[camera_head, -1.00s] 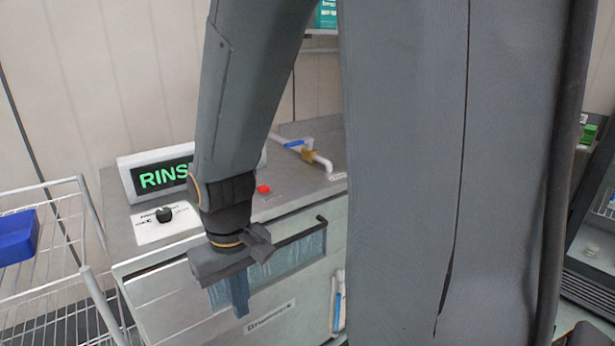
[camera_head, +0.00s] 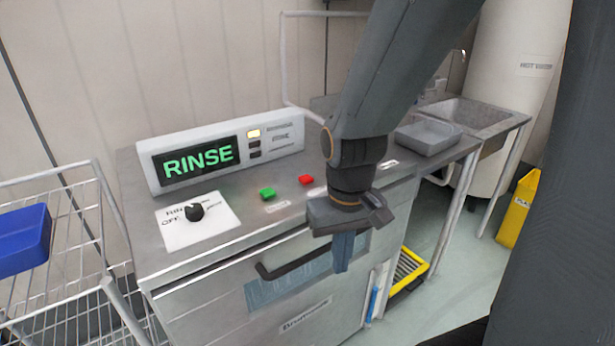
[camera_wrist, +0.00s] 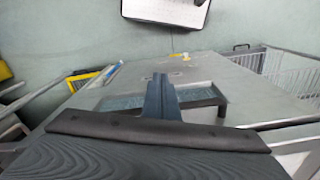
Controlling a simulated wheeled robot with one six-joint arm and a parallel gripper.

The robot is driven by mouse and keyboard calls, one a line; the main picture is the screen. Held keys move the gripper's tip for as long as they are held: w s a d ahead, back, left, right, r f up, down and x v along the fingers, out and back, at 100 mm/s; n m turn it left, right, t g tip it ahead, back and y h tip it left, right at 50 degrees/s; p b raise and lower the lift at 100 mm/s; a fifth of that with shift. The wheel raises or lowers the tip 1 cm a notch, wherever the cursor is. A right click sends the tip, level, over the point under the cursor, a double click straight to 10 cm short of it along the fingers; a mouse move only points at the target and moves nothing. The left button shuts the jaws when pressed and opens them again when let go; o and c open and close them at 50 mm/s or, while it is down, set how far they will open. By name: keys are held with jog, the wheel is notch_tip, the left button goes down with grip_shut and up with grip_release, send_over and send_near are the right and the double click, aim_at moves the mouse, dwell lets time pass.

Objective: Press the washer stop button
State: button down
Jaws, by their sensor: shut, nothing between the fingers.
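The washer (camera_head: 215,262) is a steel cabinet with a flat top and a dark front handle (camera_head: 290,266). A red button (camera_head: 306,180) and a green button (camera_head: 268,194) sit on its top, each with a small label in front. My gripper (camera_head: 343,266) is shut and empty. It points down in front of the washer's front panel, to the right of and nearer than the red button, apart from it. The wrist view shows the shut fingers (camera_wrist: 161,92) over the washer front.
A black knob (camera_head: 194,211) stands on a white panel at the washer's left. A wire rack (camera_head: 97,218) with a blue bin (camera_head: 24,236) is at far left. A grey tray (camera_head: 428,137) and sink (camera_head: 478,113) lie right. A yellow-edged item (camera_head: 410,268) stands beside the washer.

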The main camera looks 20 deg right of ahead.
jog(key=w+d+r+n+t+h+p, duration=0.1)
jog(key=w+d+r+p, duration=0.1)
jog(key=w, duration=0.2)
jog(key=w+d+r+n+t+p, duration=0.1)
jog(key=w+d+r+t+p, duration=0.1)
jog(key=w+d, duration=0.15)
notch_tip(320, 180, up, 13)
jog(key=n+t+y+p, duration=0.5)
jog(key=n+p, duration=0.6)
jog(key=n, duration=0.2)
send_over(310, 179)
jog(key=shift+y, duration=0.3)
jog(key=shift+b, duration=0.3)
notch_tip(310, 179, down, 6)
jog(key=b, duration=0.8)
jog(key=shift+f, duration=0.2)
jog(key=shift+f+b, duration=0.75)
jog(key=shift+f, duration=0.4)
